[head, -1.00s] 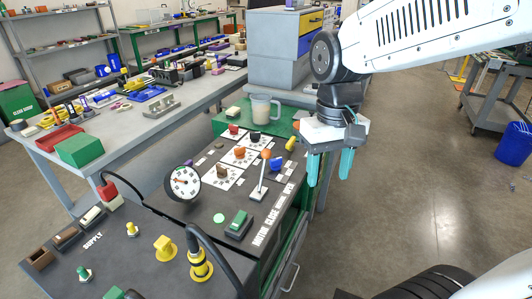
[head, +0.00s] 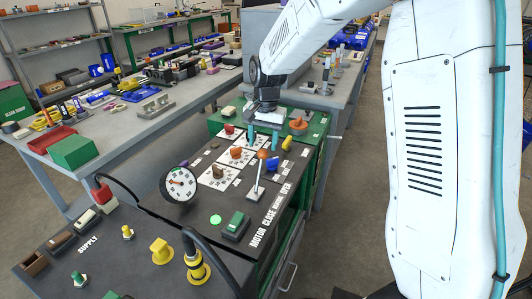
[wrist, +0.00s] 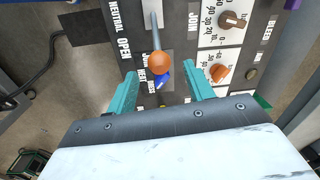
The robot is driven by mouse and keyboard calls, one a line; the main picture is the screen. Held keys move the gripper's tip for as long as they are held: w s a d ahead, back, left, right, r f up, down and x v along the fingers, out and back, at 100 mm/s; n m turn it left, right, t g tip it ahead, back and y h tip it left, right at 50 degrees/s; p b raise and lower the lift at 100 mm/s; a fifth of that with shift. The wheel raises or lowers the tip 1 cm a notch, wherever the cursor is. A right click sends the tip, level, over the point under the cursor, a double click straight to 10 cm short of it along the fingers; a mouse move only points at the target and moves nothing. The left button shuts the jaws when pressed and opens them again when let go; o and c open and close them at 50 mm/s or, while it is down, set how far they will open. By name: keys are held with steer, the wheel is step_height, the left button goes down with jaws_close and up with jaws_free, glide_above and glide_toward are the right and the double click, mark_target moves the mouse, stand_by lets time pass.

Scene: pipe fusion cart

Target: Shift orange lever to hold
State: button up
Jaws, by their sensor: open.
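The lever with an orange ball knob (head: 262,154) stands on a slim metal stem on the dark cart panel (head: 200,237), beside the printed words MOTOR CLOSE, NEUTRAL and OPEN. In the wrist view the orange ball (wrist: 159,62) lies ahead of and between the fingers, with its stem running up the picture. An orange dial knob (wrist: 219,72) sits on a white scale card near the right finger. My gripper (head: 263,140) is open and empty above the panel, its teal fingers behind the ball in the head view. No HOLD label is readable.
A blue knob (wrist: 163,78) sits close to the ball, and a brown knob (wrist: 235,20) is farther right. A pressure gauge (head: 179,185), a green switch (head: 235,222) and a yellow-black plug (head: 196,262) stand on the panel's nearer part.

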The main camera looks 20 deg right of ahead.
mark_target(263, 150)
step_height(263, 150, down, 5)
steer(key=shift+w+a+f, duration=0.1)
stand_by(0.3)
